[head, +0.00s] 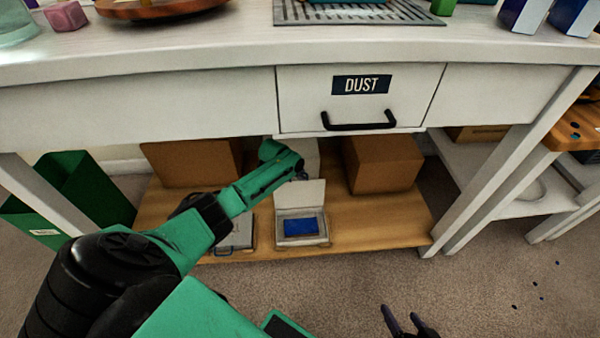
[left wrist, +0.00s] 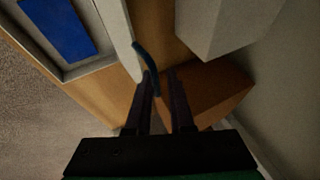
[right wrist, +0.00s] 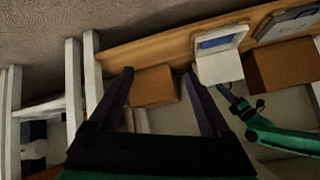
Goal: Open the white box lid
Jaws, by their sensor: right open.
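The white box (head: 279,236) stands on the low wooden shelf with its lid (head: 312,193) raised roughly upright. A blue block (head: 300,225) lies inside; it also shows in the left wrist view (left wrist: 58,27). A dark curved handle (left wrist: 143,58) is at the lid's edge. My left gripper (left wrist: 161,75) is behind the lid, fingers apart, with the handle beside its left finger. I cannot tell whether they touch. In the head view the lid partly hides its tips. My right gripper (head: 405,322) is open and empty, low in front of the table; it shows in the right wrist view (right wrist: 158,75).
A grey case (head: 238,236) lies left of the box, partly behind my arm. Brown cartons stand behind at left (head: 190,163) and right (head: 383,163). A drawer marked DUST (head: 300,105) is above.

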